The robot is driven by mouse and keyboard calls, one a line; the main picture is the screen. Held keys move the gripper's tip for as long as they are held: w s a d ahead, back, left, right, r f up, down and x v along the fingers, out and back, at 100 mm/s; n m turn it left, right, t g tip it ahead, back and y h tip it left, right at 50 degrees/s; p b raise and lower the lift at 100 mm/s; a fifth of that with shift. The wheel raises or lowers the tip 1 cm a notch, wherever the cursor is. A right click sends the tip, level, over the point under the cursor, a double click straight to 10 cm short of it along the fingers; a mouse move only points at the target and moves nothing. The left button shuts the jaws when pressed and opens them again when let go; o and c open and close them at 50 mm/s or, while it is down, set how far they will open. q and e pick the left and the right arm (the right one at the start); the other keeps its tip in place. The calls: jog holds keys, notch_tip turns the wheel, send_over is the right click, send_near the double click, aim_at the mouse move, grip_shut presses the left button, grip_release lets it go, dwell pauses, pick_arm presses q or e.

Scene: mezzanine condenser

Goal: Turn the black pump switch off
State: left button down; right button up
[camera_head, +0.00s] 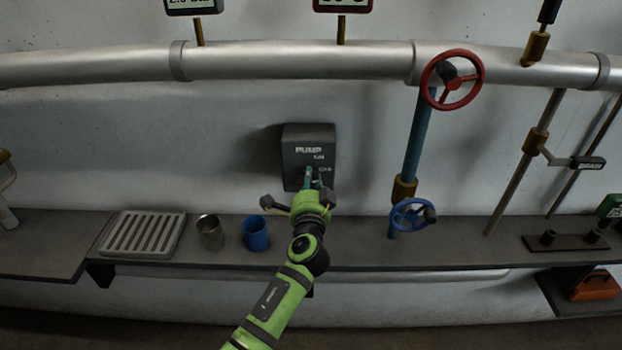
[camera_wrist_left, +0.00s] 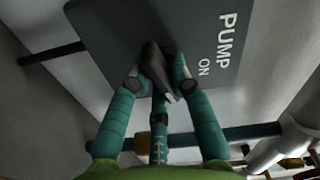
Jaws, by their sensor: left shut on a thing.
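The pump switch box (camera_head: 308,141) is a dark grey box on the wall, with the words PUMP and ON readable on its face. In the left wrist view the box (camera_wrist_left: 120,30) fills the upper part. Its black switch lever (camera_wrist_left: 157,64) stands out from the face. My left gripper (camera_head: 307,172) reaches the lower part of the box from below. In the left wrist view its teal fingers (camera_wrist_left: 158,84) are on both sides of the black lever and shut on it. In the head view the fingers and arm hide most of the lever. My right gripper is not in view.
A metal cup (camera_head: 209,232), a blue cup (camera_head: 256,233) and a slotted tray (camera_head: 143,233) stand on the shelf left of my arm. A red valve wheel (camera_head: 453,80) and a blue valve wheel (camera_head: 413,215) are to the right. A thick pipe (camera_head: 300,60) runs above the box.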

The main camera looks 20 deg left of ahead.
pick_arm(q)
jog(key=shift+m, duration=1.6)
jog(key=shift+p, duration=0.3)
jog(key=c, duration=1.1)
grip_release()
jog(key=shift+s+f, duration=0.1)
jog(key=shift+s+d, duration=0.1)
jog(key=shift+s, duration=0.2)
jog(key=v, duration=1.1)
jog(key=shift+s, duration=0.1)
